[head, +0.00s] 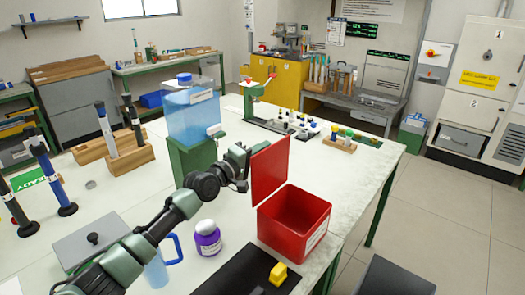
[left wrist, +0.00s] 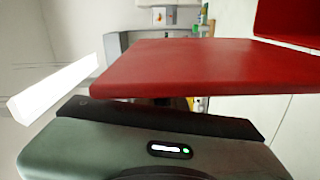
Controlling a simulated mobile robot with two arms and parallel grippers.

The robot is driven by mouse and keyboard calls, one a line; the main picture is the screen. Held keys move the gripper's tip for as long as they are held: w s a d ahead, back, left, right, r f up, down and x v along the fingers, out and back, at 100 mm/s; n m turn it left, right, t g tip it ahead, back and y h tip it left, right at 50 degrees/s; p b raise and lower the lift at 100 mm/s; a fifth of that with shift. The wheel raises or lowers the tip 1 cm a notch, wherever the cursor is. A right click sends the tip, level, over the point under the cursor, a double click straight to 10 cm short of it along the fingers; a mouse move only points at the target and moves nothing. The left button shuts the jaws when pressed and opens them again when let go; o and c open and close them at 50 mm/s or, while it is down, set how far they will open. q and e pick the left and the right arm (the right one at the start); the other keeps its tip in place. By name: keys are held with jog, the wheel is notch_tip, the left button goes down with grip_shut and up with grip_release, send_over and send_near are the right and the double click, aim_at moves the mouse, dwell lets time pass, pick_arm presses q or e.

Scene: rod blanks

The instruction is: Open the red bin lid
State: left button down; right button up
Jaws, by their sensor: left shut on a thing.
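The red bin (head: 293,225) stands on the white table near its right edge, with its open top and inside in view. Its red lid (head: 270,172) stands about upright at the bin's left back side. My left gripper (head: 246,166) is at the lid's left edge, shut on the lid; its fingertips are partly hidden. In the left wrist view the lid (left wrist: 205,68) spans the picture just beyond the dark gripper edge, and more red shows at the upper right. My right gripper is in neither view.
A purple-labelled jar (head: 207,240) and a blue jug (head: 157,268) stand left of the bin. A black mat (head: 232,275) with a yellow block (head: 278,273) lies in front. A blue water tank (head: 190,112) on a green stand is behind. The tabletop behind the lid has free room.

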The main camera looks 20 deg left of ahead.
pick_arm(q)
jog(key=c, duration=1.5)
grip_release()
jog(key=v, duration=0.7)
jog(key=shift+s+a, duration=0.15)
jog(key=shift+s, duration=0.2)
